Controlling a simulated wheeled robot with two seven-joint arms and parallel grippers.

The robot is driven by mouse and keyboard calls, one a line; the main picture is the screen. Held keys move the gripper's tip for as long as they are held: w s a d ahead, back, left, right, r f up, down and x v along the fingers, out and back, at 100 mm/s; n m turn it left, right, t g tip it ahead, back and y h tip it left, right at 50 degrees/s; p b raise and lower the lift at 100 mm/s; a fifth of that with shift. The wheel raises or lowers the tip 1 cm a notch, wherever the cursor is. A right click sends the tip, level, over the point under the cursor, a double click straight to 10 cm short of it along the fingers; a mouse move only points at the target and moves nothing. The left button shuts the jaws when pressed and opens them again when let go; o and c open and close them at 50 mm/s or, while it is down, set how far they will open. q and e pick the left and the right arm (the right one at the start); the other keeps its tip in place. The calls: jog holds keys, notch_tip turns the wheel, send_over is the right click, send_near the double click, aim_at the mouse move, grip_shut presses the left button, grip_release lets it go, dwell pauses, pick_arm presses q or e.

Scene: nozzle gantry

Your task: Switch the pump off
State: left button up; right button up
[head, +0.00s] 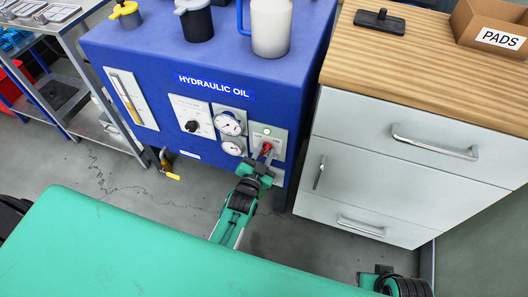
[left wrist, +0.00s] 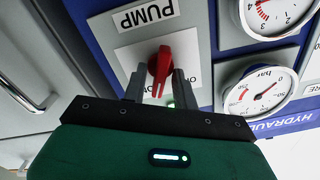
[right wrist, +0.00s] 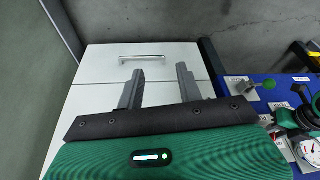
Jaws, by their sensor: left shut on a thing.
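The red pump switch (head: 265,149) sits on a pale plate at the lower right of the blue hydraulic oil unit's front. In the left wrist view the red handle (left wrist: 160,68) stands on a white plate under a PUMP label (left wrist: 146,15), slightly tilted in the picture. My left gripper (head: 262,161) is at the switch and shut on its handle, one finger on each side. The plate's position lettering is partly hidden by the fingers. A small pale green lamp (head: 267,131) shows above the switch. My right gripper (right wrist: 158,80) is open and empty, above the drawer cabinet's front.
Pressure gauges (head: 229,123) and a black knob (head: 192,126) are left of the switch. The grey drawer cabinet (head: 375,165) with a wooden top stands close on the right. A yellow-handled valve (head: 170,172) sticks out low at the left. Jugs stand on the unit.

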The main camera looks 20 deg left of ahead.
pick_arm(q)
jog(key=n+p, duration=0.2)
jog(key=n, duration=0.3)
jog(key=shift+a+r+p, duration=0.1)
jog(key=shift+p, duration=0.25)
jog(key=n+p, duration=0.1)
jog(key=n, duration=0.2)
jog(key=shift+a+n, duration=0.1)
jog(key=shift+n, duration=1.3)
pick_arm(e)
notch_tip(320, 180, down, 10)
jog(key=g, duration=0.1)
jog(key=shift+s+f, duration=0.1)
jog(key=shift+s, duration=0.05)
pick_arm(q)
jog(key=o, duration=0.6)
jog(key=shift+p, duration=0.3)
pick_arm(e)
jog(key=shift+a, duration=0.1)
